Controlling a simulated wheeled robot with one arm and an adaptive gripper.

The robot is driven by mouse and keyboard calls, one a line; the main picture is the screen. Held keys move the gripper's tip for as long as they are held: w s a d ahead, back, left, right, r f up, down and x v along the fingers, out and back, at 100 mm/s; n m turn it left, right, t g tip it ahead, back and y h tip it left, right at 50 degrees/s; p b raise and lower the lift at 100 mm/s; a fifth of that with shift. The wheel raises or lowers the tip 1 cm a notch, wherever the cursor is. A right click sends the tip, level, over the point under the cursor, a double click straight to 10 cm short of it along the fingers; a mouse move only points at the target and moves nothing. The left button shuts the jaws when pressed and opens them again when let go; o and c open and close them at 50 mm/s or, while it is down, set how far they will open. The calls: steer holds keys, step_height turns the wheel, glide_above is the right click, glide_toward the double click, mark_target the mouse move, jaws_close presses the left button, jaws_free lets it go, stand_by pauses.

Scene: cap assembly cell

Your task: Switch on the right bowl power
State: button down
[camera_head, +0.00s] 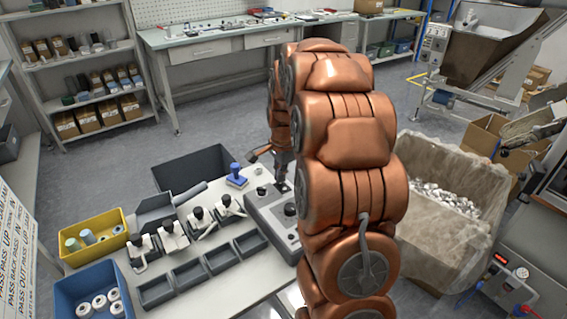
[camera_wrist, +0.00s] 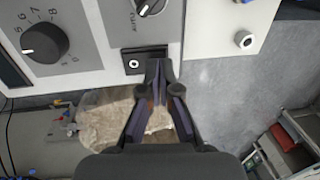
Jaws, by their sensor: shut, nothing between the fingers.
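A grey control box (camera_head: 268,213) with dark knobs stands at the right end of the white bench, partly hidden by my arm. In the wrist view its panel (camera_wrist: 92,72) shows a large black numbered dial (camera_wrist: 45,43), a smaller selector knob (camera_wrist: 149,5) and a black rocker switch (camera_wrist: 134,64) with a white ring mark. My gripper (camera_wrist: 158,66) is shut and empty, its fingertips at the right part of the switch. I cannot tell whether they touch it. In the head view my gripper (camera_head: 283,182) is over the box's far end. No label naming the right bowl is readable.
A blue stamp-like object (camera_head: 236,177) and a row of black-knobbed clamps (camera_head: 200,219) are left of the box. Yellow (camera_head: 95,236) and blue (camera_head: 93,297) bins stand farther left. A lined carton (camera_head: 440,217) of small parts is right of my arm.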

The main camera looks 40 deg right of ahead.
steer(key=shift+f, duration=0.25)
steer(key=shift+w+f+g, duration=0.1)
steer(key=shift+f+g, duration=0.2)
steer(key=shift+r, duration=0.1)
stand_by(0.3)
steer(key=shift+s+r+b, duration=0.3)
steer(key=shift+s, duration=0.45)
